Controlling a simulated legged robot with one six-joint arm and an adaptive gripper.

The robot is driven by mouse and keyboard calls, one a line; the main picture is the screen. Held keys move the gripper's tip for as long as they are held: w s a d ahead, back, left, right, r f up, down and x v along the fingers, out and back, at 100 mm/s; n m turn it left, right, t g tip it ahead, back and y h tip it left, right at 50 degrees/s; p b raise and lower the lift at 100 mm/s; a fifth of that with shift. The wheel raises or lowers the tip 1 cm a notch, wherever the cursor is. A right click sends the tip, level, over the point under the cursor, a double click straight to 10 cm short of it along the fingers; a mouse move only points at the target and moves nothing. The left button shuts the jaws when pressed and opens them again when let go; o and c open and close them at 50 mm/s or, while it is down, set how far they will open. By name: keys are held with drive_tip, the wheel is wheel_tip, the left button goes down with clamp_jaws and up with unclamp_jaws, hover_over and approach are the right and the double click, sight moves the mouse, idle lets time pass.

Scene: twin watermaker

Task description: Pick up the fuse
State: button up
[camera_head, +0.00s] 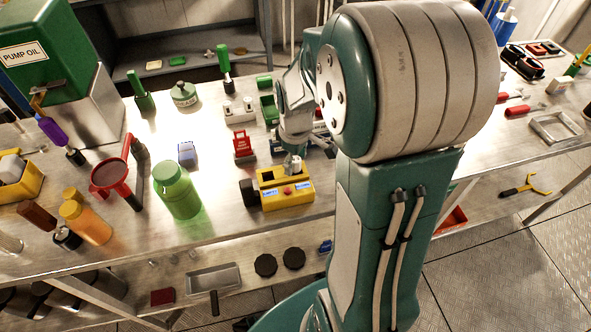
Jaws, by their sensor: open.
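My gripper (318,147) is small and dark in the picture, at the end of my arm, just above and behind a yellow box (287,196). It is open; its fingers are partly hidden by my arm. A small pale cylinder (294,165) shows at the top of the yellow box, close below the gripper; it may be the fuse, but I cannot tell for sure. I cannot tell whether the gripper touches it. The yellow box has a red button, a blue label and a black round part on its left side.
A pump oil container (42,50) stands at the back left. Bare metal bench shows between the green bottle and yellow box.

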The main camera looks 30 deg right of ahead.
drive_tip(key=shift+f, duration=0.2)
clamp_jaws()
